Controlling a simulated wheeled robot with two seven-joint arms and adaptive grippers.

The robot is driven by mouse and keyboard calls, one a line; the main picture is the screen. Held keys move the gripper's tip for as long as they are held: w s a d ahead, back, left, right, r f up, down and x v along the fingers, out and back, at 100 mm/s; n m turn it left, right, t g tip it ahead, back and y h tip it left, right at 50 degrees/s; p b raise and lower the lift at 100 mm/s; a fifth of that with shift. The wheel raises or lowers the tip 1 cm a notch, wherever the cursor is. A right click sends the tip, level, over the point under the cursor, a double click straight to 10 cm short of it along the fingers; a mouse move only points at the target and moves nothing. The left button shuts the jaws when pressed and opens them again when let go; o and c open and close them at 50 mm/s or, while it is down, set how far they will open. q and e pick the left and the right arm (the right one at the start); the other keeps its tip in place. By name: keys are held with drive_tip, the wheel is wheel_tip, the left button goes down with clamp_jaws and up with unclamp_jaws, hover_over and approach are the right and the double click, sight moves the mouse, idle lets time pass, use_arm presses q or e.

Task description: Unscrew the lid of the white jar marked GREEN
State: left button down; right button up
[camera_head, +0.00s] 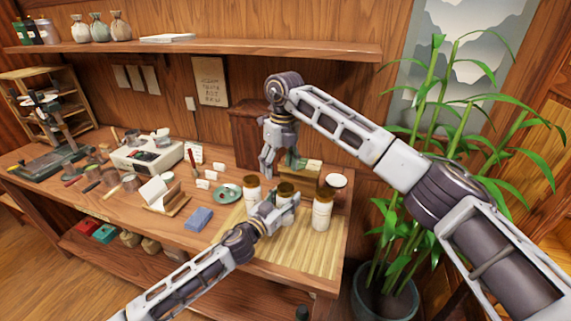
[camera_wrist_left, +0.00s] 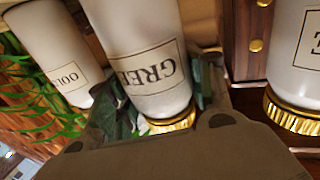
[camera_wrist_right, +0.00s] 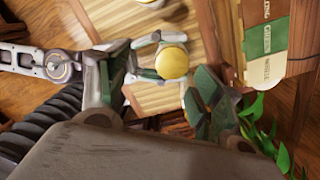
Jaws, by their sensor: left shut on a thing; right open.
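The white jar marked GREEN (camera_wrist_left: 148,62) stands between two other white jars, and its label is upside down in the left wrist view. My left gripper (camera_head: 284,207) is shut around its body from the side. It has a gold lid (camera_wrist_right: 172,62), which also shows in the left wrist view (camera_wrist_left: 172,123). The lid is on the jar. My right gripper (camera_head: 267,168) points down, open and empty, above and behind the jars. In the right wrist view its spread fingers (camera_wrist_right: 158,98) frame the lid, apart from it. The jar's base is hidden in the head view.
Gold-lidded white jars stand to the left (camera_head: 252,191) and right (camera_head: 321,213) of it on a slatted mat (camera_head: 285,258). A green dish (camera_head: 228,193) and blue block (camera_head: 198,218) lie left. A plant (camera_head: 440,130) stands right; a shelf (camera_head: 220,52) runs above.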

sight(286, 187)
drive_tip(key=m, duration=0.5)
drive_tip(key=shift+w+d+r+m, duration=0.15)
drive_tip(key=shift+d+r+m, duration=0.05)
drive_tip(key=shift+d+m, duration=0.1)
drive_tip(key=m, duration=0.6)
drive_tip(key=shift+w+d+h, duration=0.1)
drive_tip(key=shift+d+h, duration=0.2)
drive_tip(key=shift+d, duration=0.05)
drive_tip(key=m, duration=0.6)
drive_tip(key=shift+d, duration=0.2)
drive_tip(key=m, duration=0.6)
drive_tip(key=shift+f, duration=4.05)
drive_tip(key=shift+c, duration=0.5)
